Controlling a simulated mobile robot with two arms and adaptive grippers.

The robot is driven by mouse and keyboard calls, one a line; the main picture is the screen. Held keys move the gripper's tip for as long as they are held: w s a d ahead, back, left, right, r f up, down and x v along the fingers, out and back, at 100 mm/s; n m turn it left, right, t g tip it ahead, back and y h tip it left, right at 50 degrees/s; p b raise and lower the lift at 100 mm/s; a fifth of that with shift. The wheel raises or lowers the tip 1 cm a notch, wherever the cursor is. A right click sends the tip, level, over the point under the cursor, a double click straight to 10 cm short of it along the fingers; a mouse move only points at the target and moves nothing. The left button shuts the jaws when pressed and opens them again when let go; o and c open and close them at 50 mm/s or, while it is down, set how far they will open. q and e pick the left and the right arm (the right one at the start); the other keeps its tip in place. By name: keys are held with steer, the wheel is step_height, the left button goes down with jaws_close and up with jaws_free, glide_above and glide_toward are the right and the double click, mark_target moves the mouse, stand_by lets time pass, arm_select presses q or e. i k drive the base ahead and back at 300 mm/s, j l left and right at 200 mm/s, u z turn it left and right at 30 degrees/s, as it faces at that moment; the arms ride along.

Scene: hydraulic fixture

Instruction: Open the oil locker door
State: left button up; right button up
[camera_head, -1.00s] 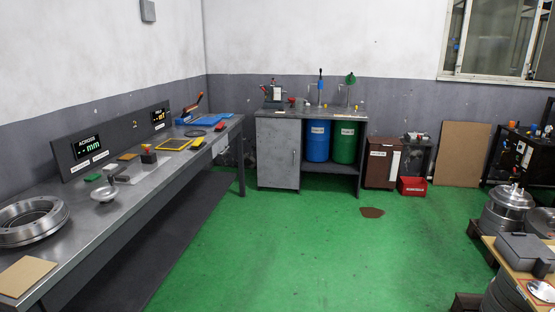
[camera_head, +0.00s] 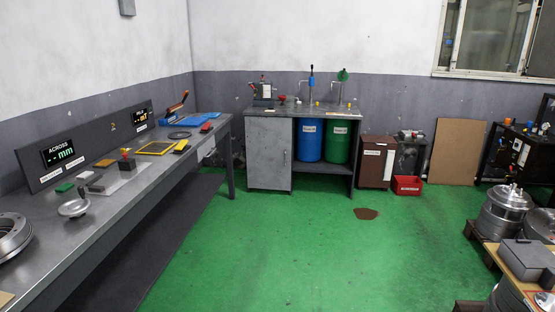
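The grey metal locker door (camera_head: 268,154) is the left front of the workbench cabinet at the back wall. It looks shut, with a small handle (camera_head: 285,156) near its right edge. To its right is an open bay with a blue drum (camera_head: 310,142) and a green drum (camera_head: 337,143). Neither of my grippers shows in the head view.
A long steel bench (camera_head: 110,208) runs along the left wall. A brown bin (camera_head: 375,162) and a red box (camera_head: 407,186) stand right of the cabinet. A dark spill (camera_head: 366,214) lies on the floor. Metal parts (camera_head: 499,212) crowd the right. The middle green floor is clear.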

mark_target(268, 140)
steer(key=i, duration=4.35)
steer(key=i+u, duration=0.1)
steer(key=i, duration=0.7)
steer(key=i+l+u, duration=0.15)
steer(key=i, duration=0.7)
